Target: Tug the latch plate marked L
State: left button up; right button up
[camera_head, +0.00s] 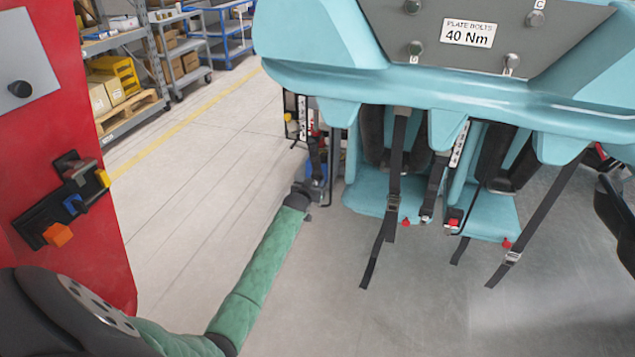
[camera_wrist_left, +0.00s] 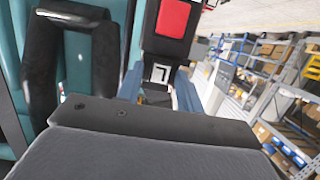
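The latch plate marked L (camera_wrist_left: 161,73) shows in the left wrist view as a dark piece with a white label. It sits just below a black buckle with a red button (camera_wrist_left: 173,18). My left gripper (camera_wrist_left: 161,84) has one blue finger on each side of the plate, close to its edges. Whether the fingers press on it is not clear. In the head view my left gripper (camera_head: 318,172) is at the left side of the teal seats, beside a hanging strap; the plate is too small to make out there.
Teal seats (camera_head: 375,195) with black straps (camera_head: 395,185) and red buckle buttons hang at the centre right. A teal overhead part with a "40 Nm" plate (camera_head: 467,33) is above. A red cabinet (camera_head: 75,235) stands at left. Shelves (camera_head: 130,50) are behind; the floor between is clear.

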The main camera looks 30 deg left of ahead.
pick_arm(q)
grip_shut()
jog(key=c, duration=0.5)
grip_release()
grip_shut()
jog(key=shift+r, duration=0.15)
jog(key=o, duration=0.8)
grip_release()
jog(key=shift+r, duration=0.1)
